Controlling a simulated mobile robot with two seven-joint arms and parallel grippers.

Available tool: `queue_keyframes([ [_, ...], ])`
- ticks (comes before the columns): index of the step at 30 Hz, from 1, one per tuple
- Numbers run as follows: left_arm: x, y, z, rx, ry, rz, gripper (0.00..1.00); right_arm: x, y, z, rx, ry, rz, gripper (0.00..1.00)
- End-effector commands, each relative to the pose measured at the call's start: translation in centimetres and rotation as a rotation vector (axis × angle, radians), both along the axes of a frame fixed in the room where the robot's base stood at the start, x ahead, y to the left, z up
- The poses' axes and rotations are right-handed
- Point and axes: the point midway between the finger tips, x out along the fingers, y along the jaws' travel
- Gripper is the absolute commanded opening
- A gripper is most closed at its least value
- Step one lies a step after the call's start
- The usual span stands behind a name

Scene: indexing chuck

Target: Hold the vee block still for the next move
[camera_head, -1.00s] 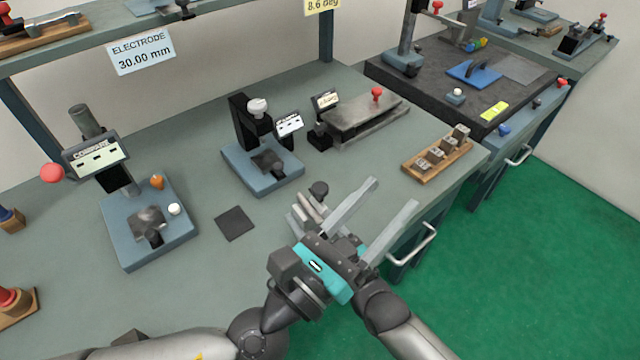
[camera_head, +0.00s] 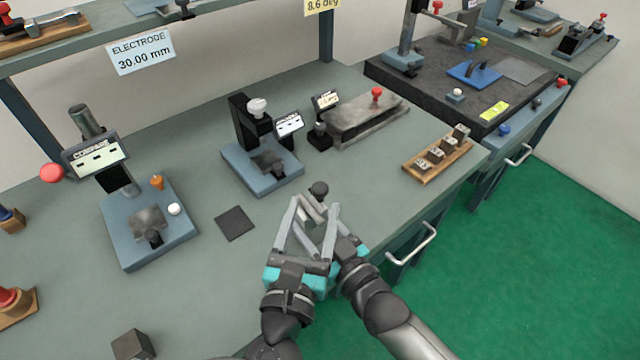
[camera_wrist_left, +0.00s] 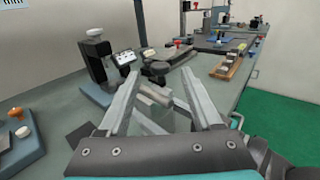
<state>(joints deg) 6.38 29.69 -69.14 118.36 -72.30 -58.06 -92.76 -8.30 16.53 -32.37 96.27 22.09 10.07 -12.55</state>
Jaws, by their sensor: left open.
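My left gripper (camera_head: 314,205) is open at the front edge of the bench, its two long pale fingers pointing away from me. The left wrist view shows the same spread fingers (camera_wrist_left: 159,78). Between and just beyond them is a pale grey rounded piece (camera_wrist_left: 157,93) with a dark knob (camera_head: 319,188) behind it; I take this to be the vee block setup, but its shape is mostly hidden. I cannot tell whether the fingers touch it. My right arm (camera_head: 382,308) comes in from the lower right; its gripper overlaps the left one, and its fingers cannot be made out clearly.
A dark square plate (camera_head: 235,223) lies left of the grippers. A blue-based device (camera_head: 262,175) stands behind. A wooden tray (camera_head: 430,172) with several grey blocks is to the right. A dark block (camera_head: 133,346) sits at lower left. A drawer handle (camera_head: 412,246) projects at the front.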

Motion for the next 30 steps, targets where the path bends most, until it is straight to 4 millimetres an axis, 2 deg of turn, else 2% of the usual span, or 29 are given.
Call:
queue_keyframes([
  [1, 1.1, -0.2, 0.1, 0.001, -0.005, 0.001, 0.66, -0.3, 0.0, -0.8, -0.009, 0.018, 0.003, 0.00],
  [3, 2.3, -0.6, 0.1, 0.001, -0.005, 0.001, 0.66, -0.3, 0.0, -0.8, -0.009, 0.018, 0.003, 0.00],
  [9, 4.8, -1.2, 0.0, 0.000, -0.003, 0.000, 0.66, -0.3, 0.0, -0.8, -0.009, 0.018, 0.003, 0.00],
  [15, 5.8, -1.5, 0.0, 0.000, -0.001, -0.001, 0.66, -0.3, 0.0, -0.8, -0.009, 0.018, 0.003, 0.00],
  [22, 5.8, -1.5, 0.0, -0.001, 0.000, -0.001, 0.66, -0.3, 0.0, -0.8, -0.009, 0.018, 0.003, 0.00],
  [23, 5.8, -1.5, 0.0, -0.001, 0.000, -0.001, 0.65, -0.3, 0.0, -0.8, -0.009, 0.018, 0.003, 0.00],
  [30, 5.8, -1.5, 0.0, -0.001, -0.001, -0.001, 0.38, -0.3, 0.0, -0.8, -0.009, 0.018, 0.003, 0.00],
])
